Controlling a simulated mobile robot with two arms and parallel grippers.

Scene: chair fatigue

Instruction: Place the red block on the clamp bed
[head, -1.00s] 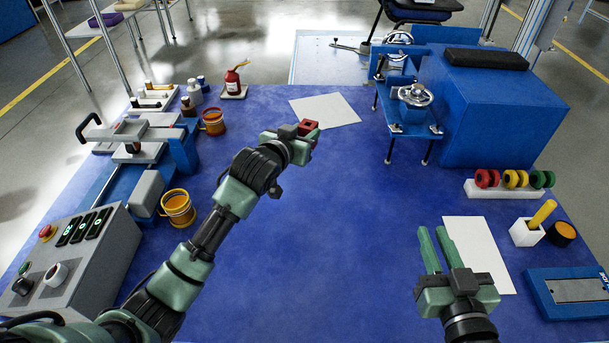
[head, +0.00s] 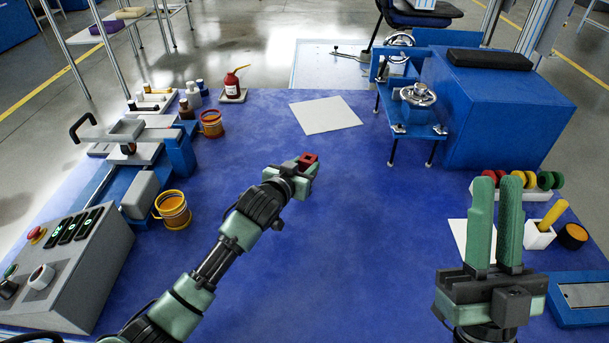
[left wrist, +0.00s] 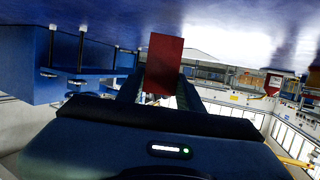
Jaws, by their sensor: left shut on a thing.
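The red block (head: 307,158) is held in my left gripper (head: 303,167), above the middle of the blue table. The gripper is shut on it. In the left wrist view the red block (left wrist: 163,62) stands between the fingers, its broad face showing. A grey and blue fixture (head: 140,150) with a black handle stands at the left; a blue fixture with handwheels (head: 415,115) stands at the back right. I cannot tell for sure which has the clamp bed; the block is apart from both. My right gripper (head: 497,180) is open and empty at the right, fingers pointing up in the picture.
A control box (head: 60,265) and an orange mug (head: 173,209) stand at the left. A white sheet (head: 325,115) lies at the back. Red, yellow and green rings, a white holder (head: 539,235) and a blue tray (head: 575,300) are at the right. The table's middle is clear.

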